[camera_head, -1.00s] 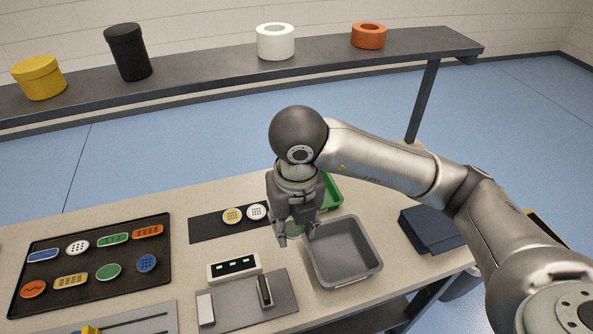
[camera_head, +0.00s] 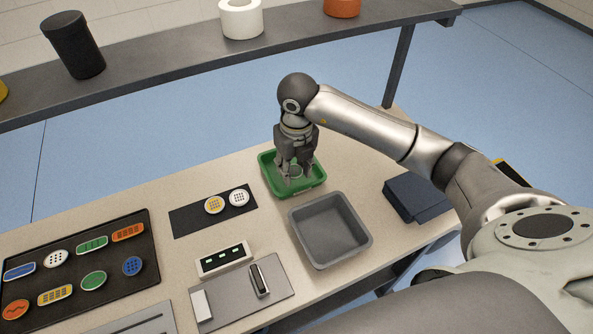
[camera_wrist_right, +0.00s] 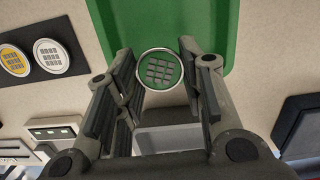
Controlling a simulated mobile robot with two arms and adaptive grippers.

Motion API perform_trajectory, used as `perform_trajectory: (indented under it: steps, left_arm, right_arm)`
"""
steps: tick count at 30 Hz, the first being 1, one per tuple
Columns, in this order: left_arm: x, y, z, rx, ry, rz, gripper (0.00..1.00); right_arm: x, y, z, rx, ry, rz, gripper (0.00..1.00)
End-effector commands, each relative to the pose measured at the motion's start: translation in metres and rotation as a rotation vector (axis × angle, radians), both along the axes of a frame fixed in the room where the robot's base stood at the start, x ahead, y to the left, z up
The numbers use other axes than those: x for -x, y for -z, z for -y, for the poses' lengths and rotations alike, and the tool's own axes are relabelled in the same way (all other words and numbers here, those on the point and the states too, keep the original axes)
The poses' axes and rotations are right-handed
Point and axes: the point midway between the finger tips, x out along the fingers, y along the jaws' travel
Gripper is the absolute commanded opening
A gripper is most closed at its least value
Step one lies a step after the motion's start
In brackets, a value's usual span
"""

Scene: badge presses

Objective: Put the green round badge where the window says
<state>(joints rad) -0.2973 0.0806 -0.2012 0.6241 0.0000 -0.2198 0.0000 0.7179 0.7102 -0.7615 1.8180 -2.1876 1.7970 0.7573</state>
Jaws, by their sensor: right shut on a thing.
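My right gripper (camera_head: 295,178) is shut on a green round badge (camera_wrist_right: 159,69) with a pale rim and a grid of grey squares. In the head view the fingers are low over the green tray (camera_head: 268,180), at the back right of the table. In the wrist view the badge sits between the fingertips, with the green tray (camera_wrist_right: 215,18) behind it; I cannot tell whether it touches the tray floor. The window (camera_head: 222,259) is a dark strip with several small green marks in a white box. My left gripper is out of view.
An empty grey bin (camera_head: 362,238) stands in front of the green tray. A dark mat (camera_head: 185,223) holds a yellow and a white badge. A black tray (camera_head: 150,290) at left holds several badges. A dark blue folded item (camera_head: 418,200) lies at right.

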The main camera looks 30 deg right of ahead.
Motion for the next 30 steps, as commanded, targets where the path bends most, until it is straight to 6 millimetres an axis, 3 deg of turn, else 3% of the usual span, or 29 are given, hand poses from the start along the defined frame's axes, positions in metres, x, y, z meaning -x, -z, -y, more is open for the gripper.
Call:
perform_trajectory:
  steps: [4,14,25,26,30]
  left_arm:
    - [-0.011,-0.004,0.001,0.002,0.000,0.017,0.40]
    - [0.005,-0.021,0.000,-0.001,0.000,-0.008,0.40]
    - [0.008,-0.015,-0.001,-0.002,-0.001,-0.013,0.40]
    - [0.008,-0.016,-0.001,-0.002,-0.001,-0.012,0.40]
    - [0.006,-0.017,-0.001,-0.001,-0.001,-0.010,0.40]
  right_arm:
    - [-0.005,0.009,0.006,0.000,0.001,-0.001,0.21]
    - [-0.009,0.046,0.011,-0.001,0.000,-0.001,0.21]
    - [-0.009,0.053,0.011,0.000,-0.001,0.001,0.20]
    - [-0.009,0.051,0.011,0.000,-0.001,0.001,0.40]
    - [-0.009,0.051,0.011,0.000,-0.001,0.001,0.58]
